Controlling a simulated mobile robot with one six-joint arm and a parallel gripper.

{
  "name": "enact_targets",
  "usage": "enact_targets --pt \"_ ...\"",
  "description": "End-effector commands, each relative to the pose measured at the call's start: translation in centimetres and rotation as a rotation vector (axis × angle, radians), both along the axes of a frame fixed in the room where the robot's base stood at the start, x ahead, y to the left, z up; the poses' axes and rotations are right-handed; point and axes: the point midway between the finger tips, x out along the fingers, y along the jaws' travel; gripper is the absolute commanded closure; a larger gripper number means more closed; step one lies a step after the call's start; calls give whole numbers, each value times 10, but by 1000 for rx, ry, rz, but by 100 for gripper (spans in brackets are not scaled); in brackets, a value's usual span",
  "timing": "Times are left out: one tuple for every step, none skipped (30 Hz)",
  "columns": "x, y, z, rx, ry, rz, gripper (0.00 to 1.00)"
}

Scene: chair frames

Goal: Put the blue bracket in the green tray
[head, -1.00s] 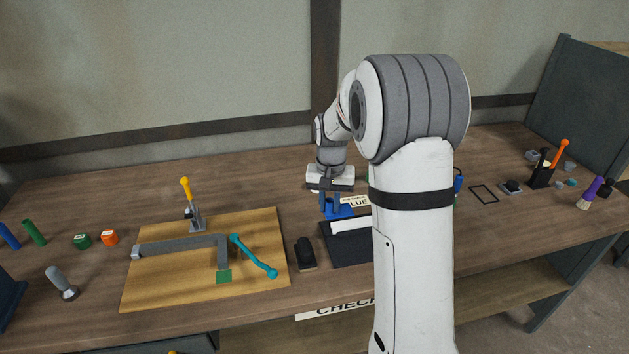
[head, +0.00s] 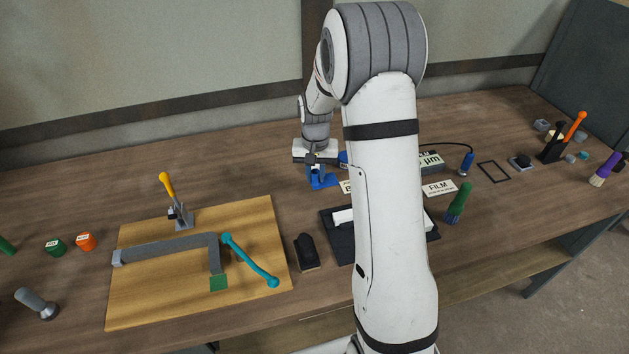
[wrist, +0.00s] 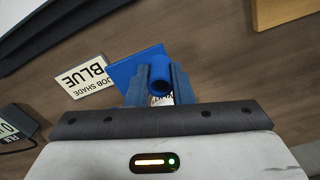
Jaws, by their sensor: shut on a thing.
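I cannot tell whether the plate touches the bench. I see no green tray; my arm covers part of the bench.
A cream BLUE label (wrist: 86,76) lies beside the bracket. A black tray (head: 340,249) with a white piece is nearer, partly behind my arm. A dark block (head: 307,250) and a wooden board (head: 160,300) with a grey frame lie left. A green-handled brush (head: 459,203) stands right.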

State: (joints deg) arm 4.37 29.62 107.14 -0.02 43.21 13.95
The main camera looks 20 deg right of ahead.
Motion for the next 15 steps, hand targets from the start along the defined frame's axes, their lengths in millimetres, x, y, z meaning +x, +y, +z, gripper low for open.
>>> enact_targets --pt "0 0 -4 1 2 0 100" --pt "-1 0 -8 0 3 1 100" --pt "-1 0 -13 1 5 1 100" --pt "-1 0 -17 0 4 1 100" --pt "-1 1 -22 0 4 1 100" --pt "-1 1 -28 0 4 1 100" --pt "-1 1 -31 0 3 1 100" --pt "-1 1 -34 0 2 1 100" --pt "0 1 -36 0 1 1 100" --pt "0 1 -36 0 1 1 100" --pt "0 1 -36 0 0 1 100" --pt "0 1 -36 0 0 2 100" --pt "0 1 -36 0 0 2 100" --pt "0 1 -36 0 0 2 100" --pt "0 1 -36 0 0 2 100"
